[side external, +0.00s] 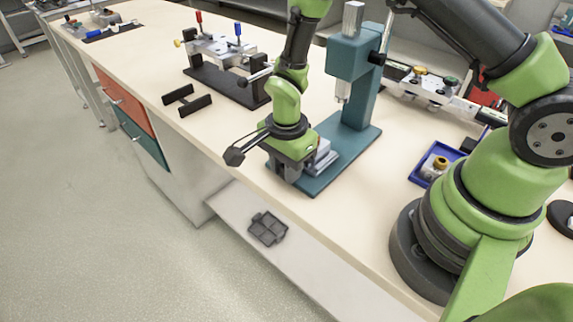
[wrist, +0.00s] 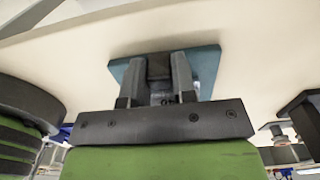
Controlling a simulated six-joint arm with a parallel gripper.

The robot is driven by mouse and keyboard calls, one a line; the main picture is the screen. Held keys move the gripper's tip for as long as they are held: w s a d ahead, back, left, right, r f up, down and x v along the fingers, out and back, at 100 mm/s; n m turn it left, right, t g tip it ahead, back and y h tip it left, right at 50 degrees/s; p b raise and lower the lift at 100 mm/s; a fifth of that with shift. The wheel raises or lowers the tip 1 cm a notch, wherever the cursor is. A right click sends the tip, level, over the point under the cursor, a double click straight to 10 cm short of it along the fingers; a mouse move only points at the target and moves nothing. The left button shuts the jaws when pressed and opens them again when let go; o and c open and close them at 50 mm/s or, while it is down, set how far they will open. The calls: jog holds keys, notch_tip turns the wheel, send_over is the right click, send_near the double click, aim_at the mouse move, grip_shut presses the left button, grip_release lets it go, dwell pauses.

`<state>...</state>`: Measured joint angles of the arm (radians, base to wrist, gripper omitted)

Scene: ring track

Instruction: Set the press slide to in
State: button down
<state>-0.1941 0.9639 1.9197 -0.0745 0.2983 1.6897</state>
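The teal press (side external: 350,85) stands on its flat teal base plate (side external: 345,150) near the bench's front edge. The press slide (side external: 322,158), a grey metal block, lies low on the plate's front part, below the press ram (side external: 343,90). My gripper (side external: 290,175) points down at the slide's front left side and hides part of it. In the wrist view my two fingers (wrist: 159,78) stand over the teal plate (wrist: 207,65), with a dark block (wrist: 158,67) filling the space between them. I cannot tell whether they press on it.
A clamp fixture with red and blue handles (side external: 215,48) stands left of the press, with a black H-shaped piece (side external: 187,100) in front. A blue tray (side external: 432,166) lies to the right. A dark divided tray (side external: 267,228) rests on the lower shelf.

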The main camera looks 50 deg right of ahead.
jog(key=d, duration=0.9)
jog(key=c, duration=0.9)
grip_release()
jog(key=shift+a, duration=0.1)
